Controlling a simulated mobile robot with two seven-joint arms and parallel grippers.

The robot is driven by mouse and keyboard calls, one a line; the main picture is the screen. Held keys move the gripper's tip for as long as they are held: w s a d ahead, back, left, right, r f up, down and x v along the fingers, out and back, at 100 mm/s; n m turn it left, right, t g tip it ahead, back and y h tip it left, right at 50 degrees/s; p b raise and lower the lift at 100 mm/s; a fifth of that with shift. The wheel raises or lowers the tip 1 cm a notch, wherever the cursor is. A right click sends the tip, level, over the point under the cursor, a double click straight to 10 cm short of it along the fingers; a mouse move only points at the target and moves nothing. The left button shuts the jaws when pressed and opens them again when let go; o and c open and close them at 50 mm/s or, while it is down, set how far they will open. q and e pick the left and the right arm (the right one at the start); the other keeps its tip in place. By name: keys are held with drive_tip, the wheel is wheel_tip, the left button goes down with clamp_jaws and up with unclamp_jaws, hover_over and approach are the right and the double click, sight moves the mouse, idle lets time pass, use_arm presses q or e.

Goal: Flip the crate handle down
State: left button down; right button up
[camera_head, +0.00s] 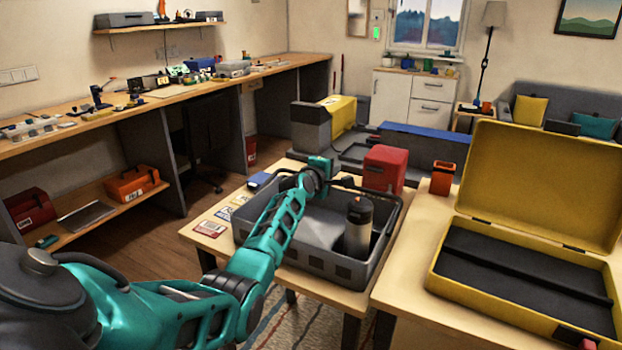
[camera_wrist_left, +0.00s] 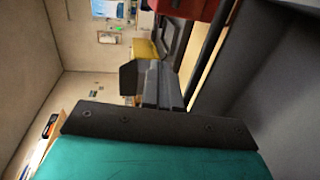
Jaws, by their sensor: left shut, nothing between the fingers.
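The grey crate (camera_head: 365,275) stands on a small wooden table, holding a dark bottle (camera_head: 357,228) and a pale grey item (camera_head: 314,228). My left arm reaches across the crate, and my left gripper (camera_head: 328,170) is at its far rim, shut and empty. The fingers also show shut in the left wrist view (camera_wrist_left: 163,88). A dark bar, apparently the crate handle (camera_head: 375,192), runs along the far side near the gripper. My arm and gripper hide part of it. I cannot tell its exact tilt or whether the gripper touches it. My right gripper is not in view.
A red box (camera_head: 385,168) stands just behind the crate. An open yellow case (camera_head: 490,290) and an orange holder (camera_head: 443,178) are on the table to the right. Cards (camera_head: 210,228) lie left of the crate. A workbench (camera_head: 110,115) runs along the left wall.

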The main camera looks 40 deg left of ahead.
use_arm(q)
drive_tip(key=shift+w+a+f+b, duration=0.1)
drive_tip(key=shift+w+f+b, duration=0.45)
drive_tip(key=shift+f, duration=0.15)
drive_tip(key=shift+w+a+f+b, duration=0.1)
drive_tip(key=shift+w+f+b, duration=0.35)
drive_tip(key=shift+f, duration=0.2)
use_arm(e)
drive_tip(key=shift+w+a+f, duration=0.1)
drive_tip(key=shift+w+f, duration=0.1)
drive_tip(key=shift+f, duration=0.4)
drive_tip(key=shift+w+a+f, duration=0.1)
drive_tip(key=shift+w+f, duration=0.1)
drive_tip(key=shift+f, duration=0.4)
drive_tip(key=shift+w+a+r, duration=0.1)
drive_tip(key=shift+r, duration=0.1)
use_arm(q)
drive_tip(key=s+r+p, duration=0.2)
drive_tip(key=r+p, duration=0.1)
drive_tip(key=r, duration=0.3)
drive_tip(key=s+d+r+p, duration=0.1)
drive_tip(key=s+r+p, duration=0.2)
drive_tip(key=r, duration=0.4)
drive_tip(key=shift+s, duration=0.25)
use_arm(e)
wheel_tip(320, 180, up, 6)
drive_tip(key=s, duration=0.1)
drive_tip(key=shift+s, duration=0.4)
